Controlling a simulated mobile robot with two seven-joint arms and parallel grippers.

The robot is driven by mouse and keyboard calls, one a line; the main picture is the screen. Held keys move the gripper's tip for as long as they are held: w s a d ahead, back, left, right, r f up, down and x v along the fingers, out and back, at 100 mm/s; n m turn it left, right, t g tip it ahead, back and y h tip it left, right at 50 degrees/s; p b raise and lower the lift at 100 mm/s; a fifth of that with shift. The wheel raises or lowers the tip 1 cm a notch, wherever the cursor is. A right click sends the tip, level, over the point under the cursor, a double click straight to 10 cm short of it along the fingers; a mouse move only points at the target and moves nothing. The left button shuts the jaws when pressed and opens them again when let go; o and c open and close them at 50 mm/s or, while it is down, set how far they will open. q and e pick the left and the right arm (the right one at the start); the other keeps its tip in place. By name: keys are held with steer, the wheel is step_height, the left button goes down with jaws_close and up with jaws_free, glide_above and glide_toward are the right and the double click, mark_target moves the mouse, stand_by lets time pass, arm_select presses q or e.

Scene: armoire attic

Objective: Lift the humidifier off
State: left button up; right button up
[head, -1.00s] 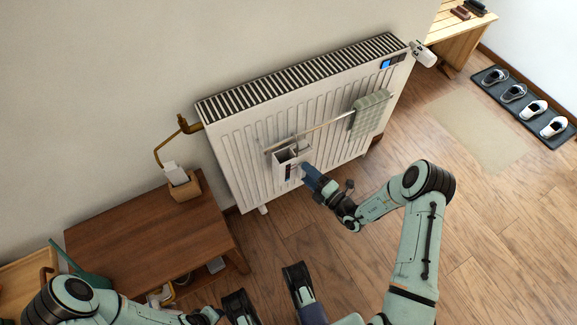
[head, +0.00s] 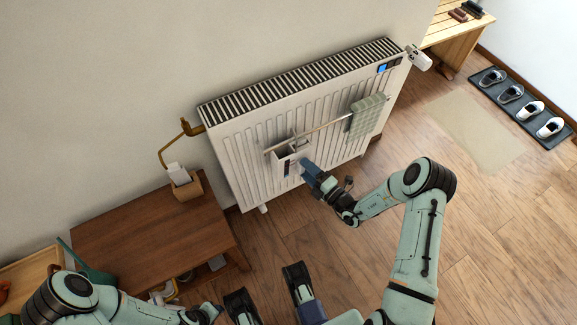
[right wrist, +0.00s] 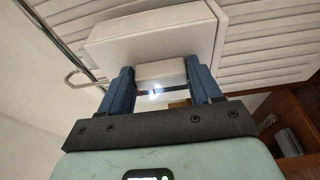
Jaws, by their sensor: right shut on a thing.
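The humidifier (head: 281,157) is a white open-topped box on the front of the white radiator (head: 235,150), by the left end of a metal rail (head: 325,130). In the right wrist view its pale body (right wrist: 150,40) fills the upper middle. My right gripper (head: 304,164) is at the box's front, its blue fingers on either side of a small white block (right wrist: 160,72) that juts from it. The box appears to hang at the rail; its back is hidden.
A checked towel (head: 366,115) hangs on the rail's right part. A brown wooden table (head: 150,235) with a small box of paper (head: 187,188) stands at the left. A shoe mat (head: 520,108) lies at the far right.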

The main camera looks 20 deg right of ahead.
steer(key=shift+r, duration=0.55)
steer(key=s+p, duration=0.3)
steer(key=s, duration=0.6)
steer(key=shift+d+p, duration=0.35)
stand_by(0.6)
